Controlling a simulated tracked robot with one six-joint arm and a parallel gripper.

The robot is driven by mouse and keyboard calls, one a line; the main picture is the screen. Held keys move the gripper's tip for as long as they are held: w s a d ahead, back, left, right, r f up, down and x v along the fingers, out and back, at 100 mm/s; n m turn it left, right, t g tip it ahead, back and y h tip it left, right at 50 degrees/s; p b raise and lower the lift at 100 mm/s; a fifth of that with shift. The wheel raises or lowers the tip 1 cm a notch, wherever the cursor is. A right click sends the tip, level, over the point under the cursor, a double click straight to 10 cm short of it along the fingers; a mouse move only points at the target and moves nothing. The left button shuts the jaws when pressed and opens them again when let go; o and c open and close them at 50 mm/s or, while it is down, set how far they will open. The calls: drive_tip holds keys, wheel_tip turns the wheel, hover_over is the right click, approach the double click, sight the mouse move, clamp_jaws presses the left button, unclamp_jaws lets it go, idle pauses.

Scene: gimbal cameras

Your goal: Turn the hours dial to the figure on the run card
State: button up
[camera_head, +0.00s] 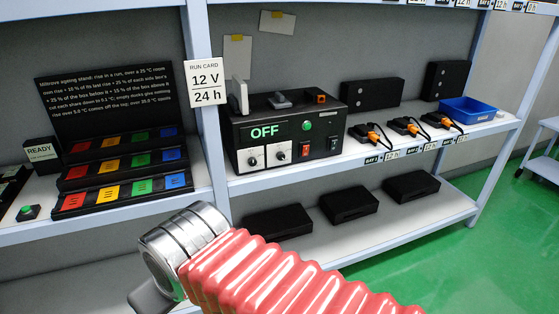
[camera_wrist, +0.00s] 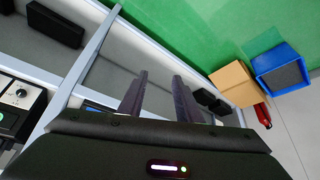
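The run card (camera_head: 205,83) hangs on the shelf post and reads 12 V and 24 h. To its right stands a black power unit (camera_head: 317,122) with a green OFF display (camera_head: 265,131). Two small dials on white plates sit below the display, a left dial (camera_head: 253,159) and a right dial (camera_head: 281,154). Their labels are too small to read, so I cannot tell which is hours. One dial (camera_wrist: 20,92) shows at the left edge of the wrist view. My gripper (camera_wrist: 160,76) is open and empty, its two fingers apart, away from the unit.
My red-sleeved arm crosses the front of the head view. Black boxes (camera_head: 347,200) lie on the lower shelf. Orange-plugged devices (camera_head: 368,133) and a blue bin (camera_head: 467,110) stand right of the unit. A cardboard box (camera_wrist: 234,83) is on the floor.

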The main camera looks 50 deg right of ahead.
drive_tip(key=shift+o, duration=0.2)
drive_tip(key=shift+o, duration=0.8)
drive_tip(key=shift+w+d, duration=0.1)
drive_tip(key=shift+o, duration=0.5)
drive_tip(key=w+d+m+t+h, duration=0.2)
drive_tip(key=w+d+m+h, duration=0.1)
drive_tip(key=w+d, duration=0.9)
drive_tip(key=shift+d+m+t, duration=0.3)
drive_tip(key=shift+d+m, duration=0.25)
drive_tip(key=shift+m, duration=0.25)
drive_tip(key=m+t+h, duration=0.7)
drive_tip(key=m, duration=0.3)
approach(282, 158)
drive_tip(key=v, duration=0.5)
drive_tip(key=shift+s+a+r, duration=0.1)
drive_tip(key=shift+a+r, duration=0.05)
drive_tip(key=x, duration=1.4)
drive_tip(key=shift+a, duration=0.1)
